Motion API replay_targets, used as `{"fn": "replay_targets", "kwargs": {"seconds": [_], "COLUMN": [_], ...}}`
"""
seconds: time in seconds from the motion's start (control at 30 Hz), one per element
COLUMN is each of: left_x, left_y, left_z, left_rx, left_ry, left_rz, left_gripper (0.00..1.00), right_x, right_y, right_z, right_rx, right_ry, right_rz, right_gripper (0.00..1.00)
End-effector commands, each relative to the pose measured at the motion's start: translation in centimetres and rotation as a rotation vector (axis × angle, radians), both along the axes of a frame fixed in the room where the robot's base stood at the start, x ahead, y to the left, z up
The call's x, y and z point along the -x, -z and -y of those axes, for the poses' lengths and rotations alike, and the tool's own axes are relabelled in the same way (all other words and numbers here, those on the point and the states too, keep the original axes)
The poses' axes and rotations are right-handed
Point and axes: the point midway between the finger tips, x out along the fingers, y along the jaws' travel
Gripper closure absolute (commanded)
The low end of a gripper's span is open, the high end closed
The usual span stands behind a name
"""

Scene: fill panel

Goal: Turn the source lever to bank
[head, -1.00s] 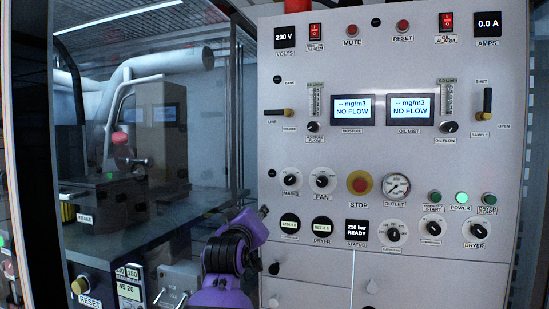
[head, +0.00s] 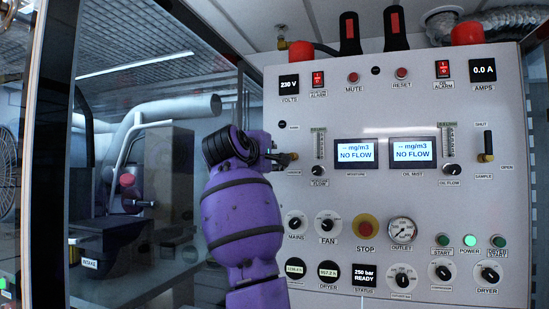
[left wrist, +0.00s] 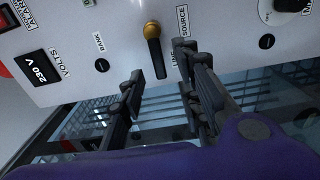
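The source lever (left wrist: 156,55) is a short black handle on a brass pivot, set in the grey panel. In the left wrist view its handle points away from the pivot towards the gripper, near the LINE label (left wrist: 173,57); the BANK label (left wrist: 99,41) is off to the side. My left gripper (left wrist: 160,64) is open, with the handle's end appearing between its fingertips and a gap on each side. In the head view the left gripper (head: 279,159) is at the lever's brass part (head: 293,156) and hides most of the handle. My right gripper is not in view.
Below the lever on the panel are the MAINS knob (head: 295,223), FAN knob (head: 327,225) and red STOP button (head: 365,227). The moisture flow knob (head: 317,171) is close to the right. A glass enclosure (head: 130,190) stands to the left.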

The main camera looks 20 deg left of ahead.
Motion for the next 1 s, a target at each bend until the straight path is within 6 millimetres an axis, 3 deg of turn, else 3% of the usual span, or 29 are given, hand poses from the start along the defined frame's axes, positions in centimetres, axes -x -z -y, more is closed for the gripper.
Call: {"fn": "replay_targets", "kwargs": {"seconds": [0.23, 0.57, 0.83, 1.0], "left_x": [-2.9, -3.5, -3.4, -3.4], "left_y": [-0.2, -0.1, -0.1, -0.1], "left_z": [0.1, 0.1, 0.1, 0.1], "left_rx": [-0.002, -0.002, -0.002, -0.003], "left_ry": [0.000, 0.000, 0.000, 0.000], "left_rz": [0.002, 0.003, 0.003, 0.003], "left_gripper": [0.69, 0.69, 1.00, 1.00], "right_x": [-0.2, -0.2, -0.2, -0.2], "right_y": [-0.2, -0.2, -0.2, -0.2], "right_z": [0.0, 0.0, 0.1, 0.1], "right_rx": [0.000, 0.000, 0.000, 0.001], "right_ry": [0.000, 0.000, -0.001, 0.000], "right_rz": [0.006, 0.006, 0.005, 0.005], "right_gripper": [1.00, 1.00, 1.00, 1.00]}}
